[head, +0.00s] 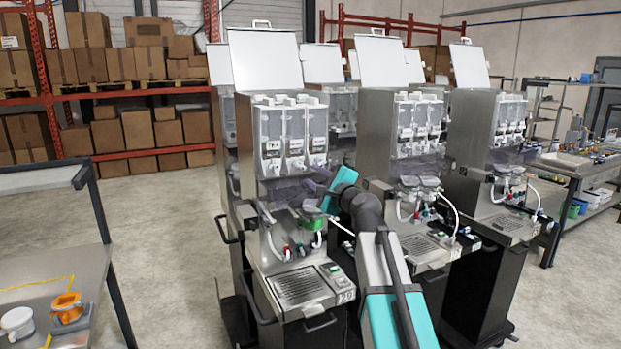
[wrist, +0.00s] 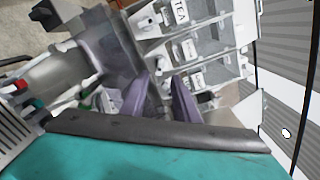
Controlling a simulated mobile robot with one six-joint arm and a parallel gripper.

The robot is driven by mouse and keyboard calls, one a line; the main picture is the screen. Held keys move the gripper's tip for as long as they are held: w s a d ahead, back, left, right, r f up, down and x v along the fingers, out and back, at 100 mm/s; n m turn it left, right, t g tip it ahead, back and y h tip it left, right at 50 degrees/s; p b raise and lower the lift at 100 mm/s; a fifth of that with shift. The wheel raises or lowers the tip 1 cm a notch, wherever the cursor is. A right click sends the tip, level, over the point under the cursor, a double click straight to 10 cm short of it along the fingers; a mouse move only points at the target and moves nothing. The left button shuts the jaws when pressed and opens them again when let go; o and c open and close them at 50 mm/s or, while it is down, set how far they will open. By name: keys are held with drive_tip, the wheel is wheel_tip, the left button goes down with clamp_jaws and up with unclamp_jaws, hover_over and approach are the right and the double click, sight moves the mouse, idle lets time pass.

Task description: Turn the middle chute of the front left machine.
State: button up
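The front left machine (head: 262,212) is a tall steel dispenser with three clear canisters in its upper front. Its middle chute (head: 297,163) is the white spout under the middle canister. In the wrist view, the labelled canisters lie sideways, one marked TEA (wrist: 181,12), and the middle one (wrist: 208,45) is below it. My gripper (head: 318,184) is in front of this machine, below the canisters and slightly right. In the wrist view, the purple fingers of my gripper (wrist: 160,92) are apart with nothing clearly between them. I cannot tell whether they touch a chute.
Below are a drip grate (head: 298,286), hoses and a side handle. Two more machines (head: 395,170) (head: 490,160) stand to the right. A table (head: 50,285) with an orange cup (head: 67,307) and a white cup (head: 17,322) is at the left. Open floor lies between table and machine.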

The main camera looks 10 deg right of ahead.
drive_tip(key=shift+b+v, duration=0.55)
drive_tip(key=shift+v, duration=2.2)
